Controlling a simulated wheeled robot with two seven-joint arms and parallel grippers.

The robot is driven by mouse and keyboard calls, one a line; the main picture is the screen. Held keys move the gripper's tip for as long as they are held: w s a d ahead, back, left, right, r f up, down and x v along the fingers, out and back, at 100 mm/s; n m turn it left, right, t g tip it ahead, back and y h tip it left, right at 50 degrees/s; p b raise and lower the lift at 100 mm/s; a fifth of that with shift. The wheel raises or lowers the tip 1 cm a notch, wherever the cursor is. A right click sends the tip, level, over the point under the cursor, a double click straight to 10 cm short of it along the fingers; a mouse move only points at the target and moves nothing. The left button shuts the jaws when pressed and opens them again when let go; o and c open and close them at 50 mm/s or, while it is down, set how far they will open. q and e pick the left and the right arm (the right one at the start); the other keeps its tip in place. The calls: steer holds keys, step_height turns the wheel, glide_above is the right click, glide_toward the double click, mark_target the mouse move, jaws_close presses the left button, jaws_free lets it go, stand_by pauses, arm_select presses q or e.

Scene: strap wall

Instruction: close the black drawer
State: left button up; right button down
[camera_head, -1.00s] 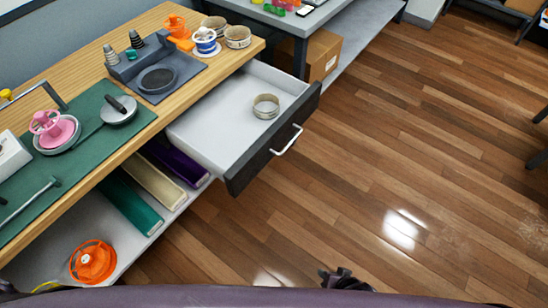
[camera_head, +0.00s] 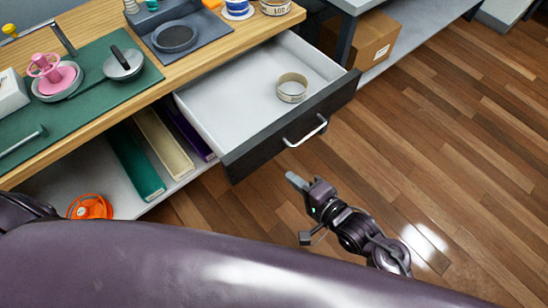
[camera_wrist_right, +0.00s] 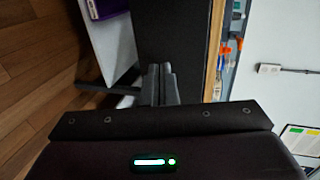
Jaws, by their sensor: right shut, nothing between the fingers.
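The black drawer (camera_head: 335,96) is pulled out from the wooden bench, with its pale grey inside showing. A silver bar handle (camera_head: 306,131) is on its black front. A round tape roll (camera_head: 292,88) lies inside the drawer. My right gripper (camera_head: 292,180) is shut and empty, low in front of the drawer front and below the handle. In the right wrist view the shut fingers (camera_wrist_right: 160,83) point at the dark drawer front (camera_wrist_right: 175,35); I cannot tell whether they touch it. My left gripper is out of view; only part of my left arm shows at the left edge.
The bench top (camera_head: 92,98) carries a green mat (camera_head: 60,115), a pink reel and a pan-like tool. Long boxes and an orange reel (camera_head: 90,206) sit on the lower shelf. The wooden floor at right is clear.

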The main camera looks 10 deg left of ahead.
mark_target(265, 153)
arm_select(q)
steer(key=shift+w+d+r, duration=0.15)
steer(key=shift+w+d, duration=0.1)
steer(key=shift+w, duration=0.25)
arm_select(e)
steer(key=x, duration=0.5)
steer(key=r+x, duration=0.1)
steer(key=x, duration=0.2)
steer(key=shift+w+a+f, duration=0.1)
steer(key=shift+w+a, duration=0.2)
steer(key=shift+w, duration=0.05)
